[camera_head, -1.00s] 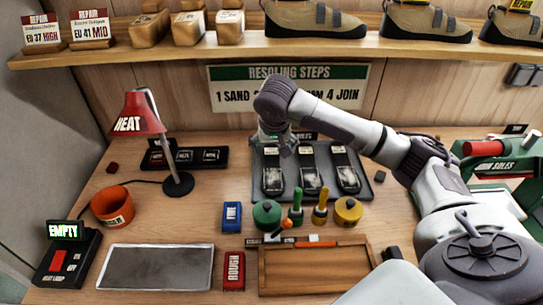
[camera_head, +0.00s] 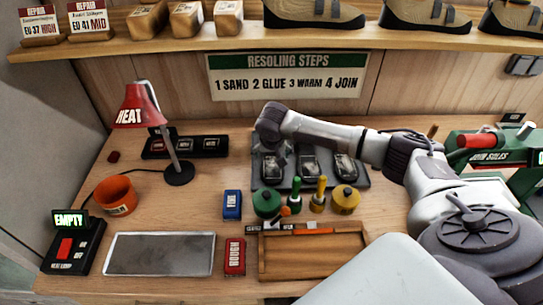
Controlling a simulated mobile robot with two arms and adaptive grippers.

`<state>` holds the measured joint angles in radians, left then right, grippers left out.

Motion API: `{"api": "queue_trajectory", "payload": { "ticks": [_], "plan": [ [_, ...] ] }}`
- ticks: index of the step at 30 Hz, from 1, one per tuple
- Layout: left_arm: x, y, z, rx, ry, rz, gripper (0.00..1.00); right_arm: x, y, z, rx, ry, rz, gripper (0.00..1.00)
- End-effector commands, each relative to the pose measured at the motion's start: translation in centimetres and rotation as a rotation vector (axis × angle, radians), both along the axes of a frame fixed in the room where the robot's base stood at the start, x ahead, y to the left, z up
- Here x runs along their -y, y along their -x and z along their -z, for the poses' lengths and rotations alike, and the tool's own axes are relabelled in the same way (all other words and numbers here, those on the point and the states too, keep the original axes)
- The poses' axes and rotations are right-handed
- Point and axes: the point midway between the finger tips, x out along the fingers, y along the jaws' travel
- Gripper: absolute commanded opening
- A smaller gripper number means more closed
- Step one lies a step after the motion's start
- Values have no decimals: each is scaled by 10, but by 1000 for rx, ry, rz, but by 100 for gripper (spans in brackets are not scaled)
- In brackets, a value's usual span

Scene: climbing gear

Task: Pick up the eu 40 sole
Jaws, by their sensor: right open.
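Three dark soles lie side by side on a dark tray (camera_head: 362,181) at the back middle of the bench: a left sole (camera_head: 272,173), a middle sole (camera_head: 309,165) and a right sole (camera_head: 346,170). Their small labels are too small to read, so I cannot tell which one is EU 40. My right gripper (camera_head: 272,157) reaches in from the right and points down at the far end of the left sole. It is open and holds nothing. My wrist hides part of the jaws and that sole's far end; I cannot tell if they touch. My left gripper is out of view.
Green and yellow pots (camera_head: 345,199) and upright brushes stand just in front of the tray. A red heat lamp (camera_head: 140,107) and an orange cup (camera_head: 115,195) are left. A wooden tray (camera_head: 313,270) and a metal plate (camera_head: 159,254) lie in front. A green press (camera_head: 490,150) stands right.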

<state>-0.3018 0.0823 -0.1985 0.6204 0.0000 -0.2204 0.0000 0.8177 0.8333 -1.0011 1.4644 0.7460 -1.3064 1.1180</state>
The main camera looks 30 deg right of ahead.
Motion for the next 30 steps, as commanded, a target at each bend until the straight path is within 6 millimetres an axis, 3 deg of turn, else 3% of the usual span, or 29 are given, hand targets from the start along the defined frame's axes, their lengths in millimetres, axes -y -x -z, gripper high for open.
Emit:
{"api": "queue_trajectory", "payload": {
  "ticks": [4,11,24,30],
  "plan": [
    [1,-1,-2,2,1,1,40,3,-5,12,1,1,1,89],
    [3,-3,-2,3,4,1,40,3,-5,14,2,0,0,89],
    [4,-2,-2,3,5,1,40,3,-5,14,1,0,1,17],
    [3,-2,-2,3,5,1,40,3,-6,13,3,0,1,17]
  ]
}}
